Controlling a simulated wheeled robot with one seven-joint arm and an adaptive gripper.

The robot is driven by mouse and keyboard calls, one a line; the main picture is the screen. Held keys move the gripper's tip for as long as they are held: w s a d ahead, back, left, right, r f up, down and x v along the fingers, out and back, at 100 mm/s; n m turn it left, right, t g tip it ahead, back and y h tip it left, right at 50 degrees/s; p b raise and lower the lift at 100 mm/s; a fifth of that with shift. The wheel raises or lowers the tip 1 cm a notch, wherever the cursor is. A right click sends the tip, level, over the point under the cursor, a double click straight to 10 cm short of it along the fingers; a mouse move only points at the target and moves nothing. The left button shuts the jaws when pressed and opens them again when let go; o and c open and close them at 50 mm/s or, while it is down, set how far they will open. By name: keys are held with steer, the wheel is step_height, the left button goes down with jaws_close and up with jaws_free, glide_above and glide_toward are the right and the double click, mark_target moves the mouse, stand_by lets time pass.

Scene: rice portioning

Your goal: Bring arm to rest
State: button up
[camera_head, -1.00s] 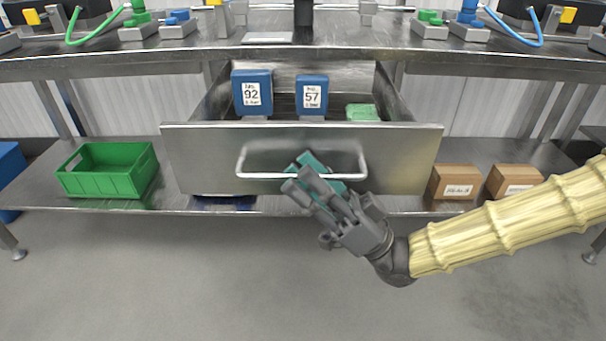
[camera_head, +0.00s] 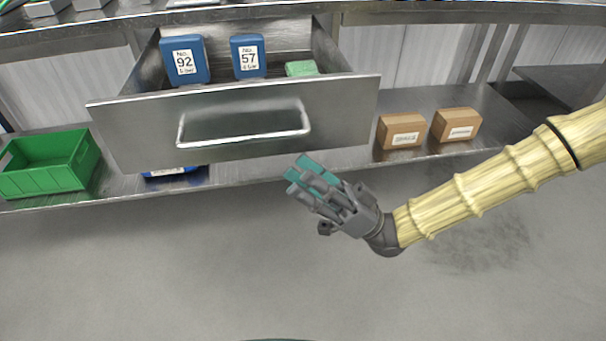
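My gripper (camera_head: 306,176) has dark grey fingers with teal pads. It hangs in front of the shelf's lower edge, below and right of the drawer handle (camera_head: 243,142), and is clear of it. The fingers overlap in this view, so their opening cannot be judged; nothing held is visible. My arm, in a yellow ribbed sleeve, reaches in from the right and is bent at the wrist. The steel drawer (camera_head: 345,101) stands pulled out under the bench.
The drawer holds two blue packs numbered 92 (camera_head: 184,60) and 57 (camera_head: 248,56) and a green item (camera_head: 301,69). On the lower shelf are a green crate (camera_head: 48,164) and two cardboard boxes (camera_head: 401,131) (camera_head: 456,125). Open grey floor lies in front.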

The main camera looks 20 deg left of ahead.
stand_by(0.3)
steer(key=w+a+f+m+t+h, duration=0.1)
steer(key=w+f+m+t+h, duration=0.15)
steer(key=f+m+t, duration=0.55)
steer(key=w+f+m+t+h, duration=0.25)
steer(key=f+t+h, duration=0.2)
steer(key=f, duration=0.55)
steer(key=s+d+f+m+h+p, duration=0.1)
steer(key=d+f+m+h, duration=0.2)
steer(key=f, duration=0.6)
steer(key=s+d+f+m+h, duration=0.1)
steer(key=d+f+h, duration=0.35)
steer(key=f, duration=0.35)
steer(key=s+d+f+m+g+h, duration=0.1)
steer(key=s+d+f+h, duration=0.25)
steer(key=d+f, duration=0.3)
steer(key=s+d+f+m+h, duration=0.1)
steer(key=s+d+f+h, duration=0.1)
steer(key=s+d+f, duration=0.45)
steer(key=s+d+f+m+g+h+p, duration=0.1)
steer(key=s+d+m+g+h, duration=0.35)
steer(key=d, duration=1.05)
step_height(320, 180, up, 38)
steer(key=s+n+t+p, duration=0.1)
steer(key=s+n+p, duration=0.1)
steer(key=p, duration=3.6)
steer(key=shift+f+h, duration=0.15)
steer(key=shift+h, duration=0.3)
